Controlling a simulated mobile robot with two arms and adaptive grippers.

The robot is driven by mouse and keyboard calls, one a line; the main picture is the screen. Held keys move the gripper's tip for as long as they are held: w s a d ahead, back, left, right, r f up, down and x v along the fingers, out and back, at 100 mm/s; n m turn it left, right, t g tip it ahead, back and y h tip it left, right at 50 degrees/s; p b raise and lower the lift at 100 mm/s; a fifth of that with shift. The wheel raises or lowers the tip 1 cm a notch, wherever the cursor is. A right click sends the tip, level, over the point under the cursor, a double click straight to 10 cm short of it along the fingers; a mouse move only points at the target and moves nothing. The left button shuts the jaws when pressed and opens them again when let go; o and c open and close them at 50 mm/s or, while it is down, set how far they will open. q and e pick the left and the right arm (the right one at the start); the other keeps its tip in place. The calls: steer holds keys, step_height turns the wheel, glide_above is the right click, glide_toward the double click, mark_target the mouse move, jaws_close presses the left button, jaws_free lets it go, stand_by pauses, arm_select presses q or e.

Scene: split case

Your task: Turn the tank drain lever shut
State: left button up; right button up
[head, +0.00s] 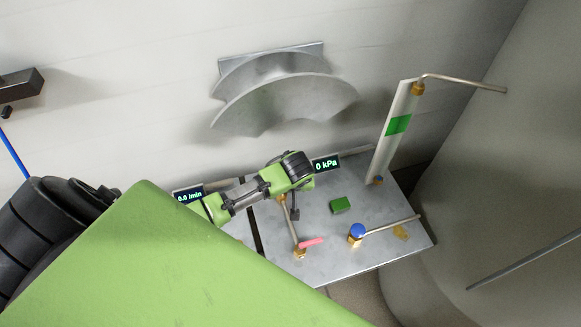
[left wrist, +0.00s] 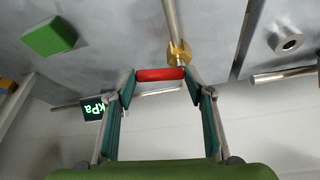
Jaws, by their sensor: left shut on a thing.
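A red lever (left wrist: 160,74) lies between the fingertips of my left gripper (left wrist: 160,76) in the left wrist view. It sits at a brass fitting (left wrist: 178,52) and points crosswise to the pipe (left wrist: 171,20) there. In the head view my left gripper (head: 291,207) is over the panel, hiding this lever; the brass fitting (head: 282,198) partly shows beside it. A second, pink-red lever (head: 312,242) stands at the front brass fitting (head: 299,253), clear of the gripper. No label shows which lever is the tank drain.
The grey panel (head: 330,265) bears a green block (head: 340,205), a blue-capped valve (head: 356,231) and a tilted gauge (head: 393,130) with a green band. Displays read 0.9 l/min (head: 189,196) and 0 kPa (head: 326,163). A large curved tank wall (head: 500,190) stands at right.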

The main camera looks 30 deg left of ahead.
arm_select(q)
steer(key=shift+w+a+n+g+y+p, duration=0.15)
steer(key=shift+n+p, duration=0.1)
steer(key=shift+n, duration=0.3)
steer(key=shift+w+d+n+g+y+p, duration=0.15)
steer(key=shift+n+p, duration=0.1)
steer(key=shift+n, duration=0.3)
steer(key=shift+a, duration=0.15)
steer(key=o, duration=1.1)
steer(key=v, duration=1.2)
